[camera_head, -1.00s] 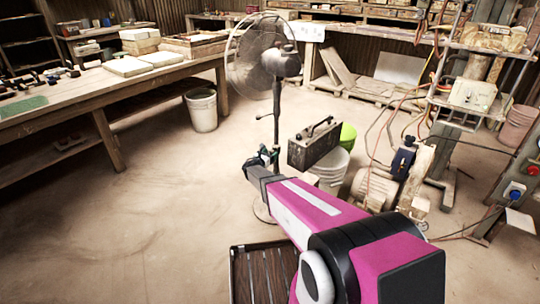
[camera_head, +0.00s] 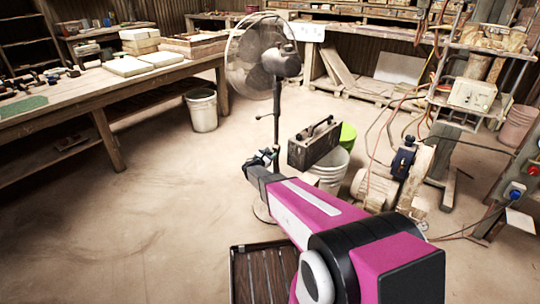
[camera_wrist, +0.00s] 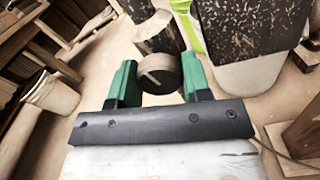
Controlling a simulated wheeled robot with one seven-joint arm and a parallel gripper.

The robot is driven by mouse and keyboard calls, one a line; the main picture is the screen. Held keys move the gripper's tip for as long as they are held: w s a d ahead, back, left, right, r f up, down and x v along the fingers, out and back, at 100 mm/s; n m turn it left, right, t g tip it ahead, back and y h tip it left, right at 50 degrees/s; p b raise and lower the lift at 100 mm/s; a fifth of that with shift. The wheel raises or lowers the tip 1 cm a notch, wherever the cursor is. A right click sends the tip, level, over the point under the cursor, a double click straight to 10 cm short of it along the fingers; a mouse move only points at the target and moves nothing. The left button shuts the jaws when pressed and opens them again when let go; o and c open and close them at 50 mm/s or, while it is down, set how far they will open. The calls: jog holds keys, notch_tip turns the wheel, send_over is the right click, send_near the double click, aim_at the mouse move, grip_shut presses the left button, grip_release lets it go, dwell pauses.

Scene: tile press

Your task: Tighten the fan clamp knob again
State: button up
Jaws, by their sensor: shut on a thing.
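The standing fan (camera_head: 262,62) rises behind my arm, on its dark pole (camera_head: 277,105). In the wrist view the clamp knob (camera_wrist: 160,76) is a dark round piece with a lighter brownish face, in front of a dark cylindrical part. My gripper (camera_wrist: 159,70) has its two green fingers on either side of the knob, shut on it. In the head view my gripper (camera_head: 261,158) is at the pole, at about mid-height. The knob itself is hidden there by my gripper.
A motor (camera_head: 374,187) sits farther right. A slatted dark crate (camera_head: 262,275) lies below my arm. The floor to the left is clear.

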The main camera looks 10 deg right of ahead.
jog(key=m, duration=0.4)
jog(key=shift+m, duration=0.3)
jog(key=m, duration=1.5)
jog(key=shift+m, duration=0.3)
jog(key=o, duration=0.9)
jog(key=shift+o, duration=0.2)
jog(key=v, duration=1.1)
